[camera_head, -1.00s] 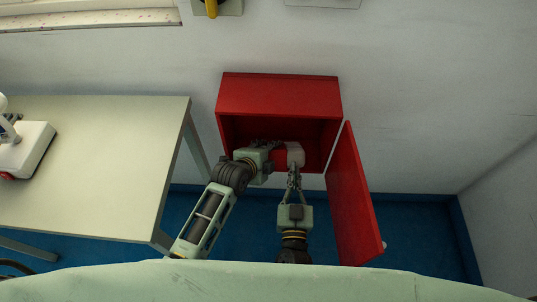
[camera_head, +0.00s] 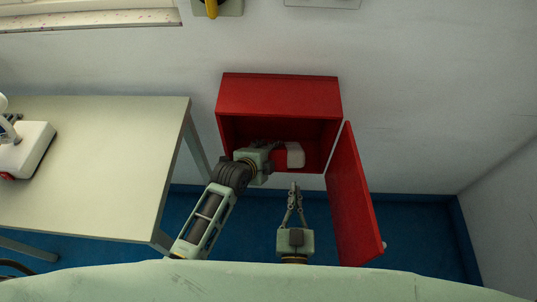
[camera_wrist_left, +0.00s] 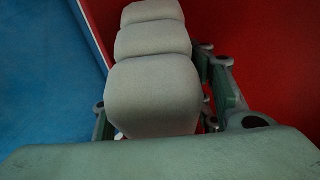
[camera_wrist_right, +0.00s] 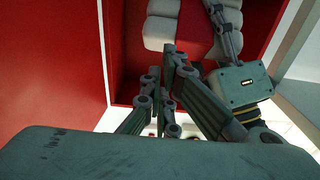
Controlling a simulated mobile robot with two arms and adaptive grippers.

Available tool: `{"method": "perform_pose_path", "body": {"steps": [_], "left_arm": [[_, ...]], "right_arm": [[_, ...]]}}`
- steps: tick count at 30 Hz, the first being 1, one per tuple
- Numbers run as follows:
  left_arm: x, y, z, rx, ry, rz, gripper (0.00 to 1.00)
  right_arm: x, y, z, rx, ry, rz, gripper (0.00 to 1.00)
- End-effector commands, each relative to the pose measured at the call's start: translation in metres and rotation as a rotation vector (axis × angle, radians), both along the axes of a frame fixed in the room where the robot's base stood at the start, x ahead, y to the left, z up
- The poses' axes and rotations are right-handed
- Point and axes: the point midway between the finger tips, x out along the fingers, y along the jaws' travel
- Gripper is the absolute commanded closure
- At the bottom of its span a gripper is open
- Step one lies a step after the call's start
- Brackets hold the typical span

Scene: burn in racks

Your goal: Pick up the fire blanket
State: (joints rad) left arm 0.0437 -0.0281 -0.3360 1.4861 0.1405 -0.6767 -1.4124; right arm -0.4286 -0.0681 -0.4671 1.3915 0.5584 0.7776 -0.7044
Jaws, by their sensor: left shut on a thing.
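The fire blanket (camera_head: 295,155) is a pale folded bundle with a red band around its middle, inside the open red cabinet. My left gripper (camera_head: 270,146) reaches in from the left and is shut on the blanket. Its pale folds (camera_wrist_left: 155,90) fill the middle of the left wrist view, with finger parts on both sides. My right gripper (camera_head: 294,188) is in front of the cabinet, below the blanket, apart from it and empty. Its fingertips come together. In the right wrist view the blanket (camera_wrist_right: 192,30) shows beyond those fingers, with my left gripper over its right part.
The red cabinet (camera_head: 278,97) is against the wall, its door (camera_head: 352,195) swung open to the right of my right gripper. A pale table (camera_head: 90,160) stands at left, close to my left arm. Blue floor (camera_head: 425,230) is clear right of the door.

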Motion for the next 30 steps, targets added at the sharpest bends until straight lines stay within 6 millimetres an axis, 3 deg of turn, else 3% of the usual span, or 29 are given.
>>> {"method": "perform_pose_path", "body": {"steps": [3,9,23,26,29,30], "left_arm": [[-0.003,0.000,-0.004,0.006,0.008,-0.003,0.95],[-0.003,0.000,-0.004,0.006,0.009,-0.003,0.95],[-0.003,0.000,-0.005,0.007,0.011,-0.003,0.95],[-0.003,0.001,-0.005,0.007,0.011,-0.003,0.95],[-0.003,0.000,-0.005,0.007,0.011,-0.003,0.95],[-0.004,0.001,-0.005,0.007,0.011,-0.003,0.95]], "right_arm": [[-0.025,0.000,-0.002,0.000,0.003,0.000,1.00],[-0.050,0.000,-0.003,0.000,0.001,0.000,1.00],[-0.056,0.000,-0.004,0.001,0.002,0.002,1.00],[-0.057,0.002,-0.018,-0.009,0.034,0.031,1.00],[-0.060,0.007,-0.056,-0.031,0.123,0.099,1.00],[-0.064,0.007,-0.078,-0.043,0.179,0.134,1.00]]}}
